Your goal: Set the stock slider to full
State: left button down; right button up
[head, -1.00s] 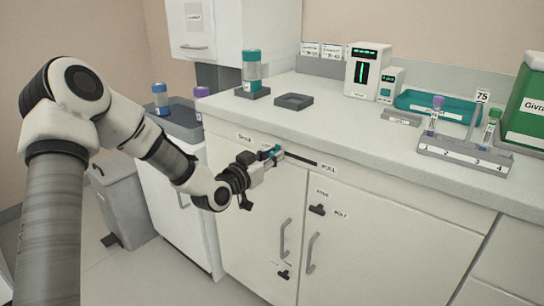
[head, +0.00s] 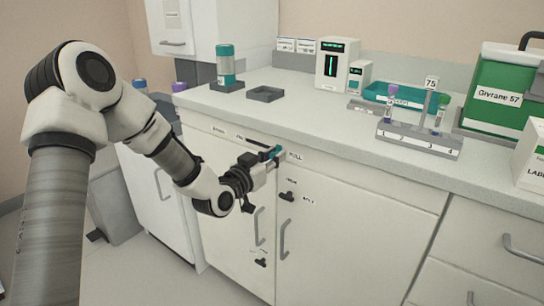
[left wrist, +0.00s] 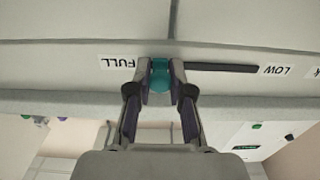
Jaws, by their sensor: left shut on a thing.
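The stock slider is a teal knob (left wrist: 160,76) on a dark straight track (left wrist: 222,68) along the front edge of the cabinet. In the left wrist view, which is upside down, the FULL label (left wrist: 118,62) is just left of the knob and the LOW label (left wrist: 275,70) is at the far end of the track. My left gripper (head: 272,156) is shut on the knob, which sits at the FULL end; the fingers also show in the left wrist view (left wrist: 160,82). The FULL label also shows in the head view (head: 295,156). My right gripper is not in view.
Cabinet doors with handles (head: 283,236) and a small black latch (head: 288,196) are below the track. On the counter (head: 300,110) stand a tube rack (head: 420,143), a teal tray (head: 395,93), a white device (head: 335,62) and a green box (head: 495,92).

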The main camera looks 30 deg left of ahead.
pick_arm(q)
jog(key=c, duration=1)
grip_release()
jog(key=shift+d, duration=0.3)
jog(key=s, duration=0.8)
jog(key=s+a, duration=0.1)
jog(key=s, duration=0.3)
jog(key=shift+f, duration=0.15)
